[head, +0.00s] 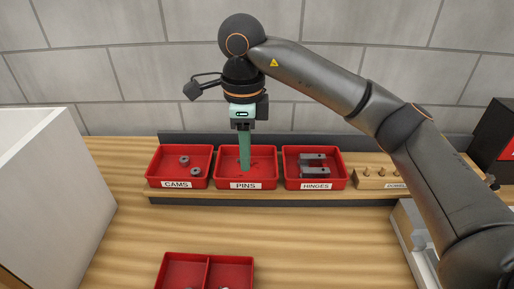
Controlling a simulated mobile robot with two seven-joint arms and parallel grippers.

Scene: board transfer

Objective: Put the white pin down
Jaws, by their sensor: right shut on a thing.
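My right gripper (244,167) points straight down, with its green fingers reaching into the red bin labelled PINS (246,184). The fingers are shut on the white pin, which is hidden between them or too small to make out. The fingertips are inside the bin, close to its floor; I cannot tell whether the pin touches it. My left gripper is not in view.
The red CAMS bin (176,185) with grey cams stands left, and the HINGES bin (315,184) with grey hinges right. A wooden block with pegs (376,184) is beyond it. A divided red tray (207,258) is in front. Bare wood lies between.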

